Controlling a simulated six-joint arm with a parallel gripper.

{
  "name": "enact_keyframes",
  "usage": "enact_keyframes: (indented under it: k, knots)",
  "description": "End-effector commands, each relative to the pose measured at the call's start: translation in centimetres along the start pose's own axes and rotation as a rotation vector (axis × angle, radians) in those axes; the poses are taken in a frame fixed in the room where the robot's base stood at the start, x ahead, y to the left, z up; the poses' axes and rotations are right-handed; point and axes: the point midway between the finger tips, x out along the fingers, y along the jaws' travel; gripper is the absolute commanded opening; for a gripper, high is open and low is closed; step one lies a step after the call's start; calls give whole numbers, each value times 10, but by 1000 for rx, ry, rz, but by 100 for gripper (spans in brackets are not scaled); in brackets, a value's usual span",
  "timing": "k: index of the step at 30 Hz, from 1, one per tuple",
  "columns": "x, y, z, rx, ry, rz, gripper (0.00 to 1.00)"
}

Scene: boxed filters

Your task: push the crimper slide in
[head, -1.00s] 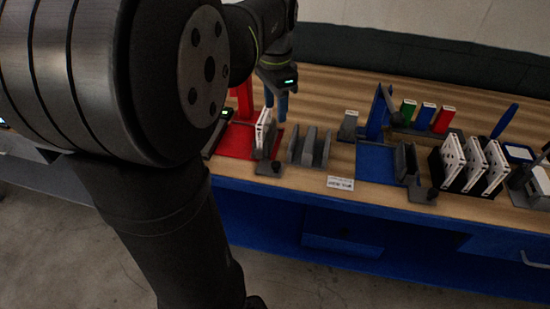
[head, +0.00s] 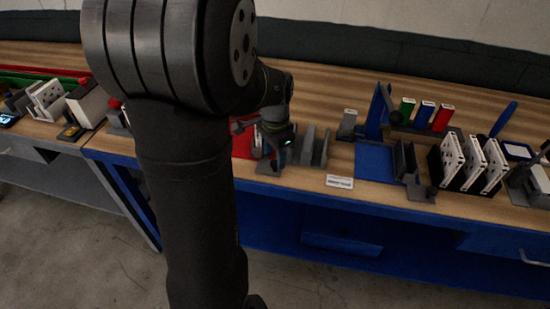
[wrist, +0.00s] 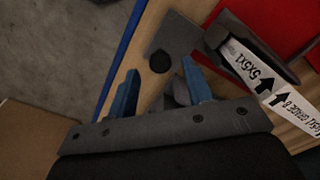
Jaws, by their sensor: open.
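The crimper slide, a grey plate (wrist: 180,38) with a round black knob (wrist: 159,62), lies at the front edge of the wooden bench in the wrist view. In the head view the slide (head: 268,169) is partly hidden by my gripper (head: 276,152). My gripper's two blue fingers (wrist: 160,68) are open and empty, one on each side of the knob in the picture. I cannot tell if they touch it. A white boxed filter (wrist: 247,64) marked 5x5x1 stands in a dark holder by the slide, next to the red base (wrist: 275,22).
A grey slotted stand (head: 314,147) is just right of my gripper. A blue press base (head: 374,163) and a black rack of white filters (head: 453,157) are further right. A small label (head: 339,182) lies at the bench's front edge.

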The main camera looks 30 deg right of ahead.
Motion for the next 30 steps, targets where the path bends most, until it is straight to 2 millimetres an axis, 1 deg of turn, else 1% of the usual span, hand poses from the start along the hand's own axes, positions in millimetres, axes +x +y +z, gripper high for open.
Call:
enact_keyframes:
  k: [1,3,6,15,17,18,20,22,23,30]
  knots:
    - [7,0,0,0,-2,2,46]
    - [13,0,0,0,-1,1,46]
    - [18,0,0,0,0,0,46]
    - [20,0,0,0,0,0,46]
    - [20,0,0,0,0,0,35]
    - [20,0,0,0,0,0,27]
    - [20,0,0,0,0,0,15]
    - [20,0,0,0,0,0,1]
    - [20,0,0,0,0,0,0]
    - [20,-4,4,-2,0,0,0]
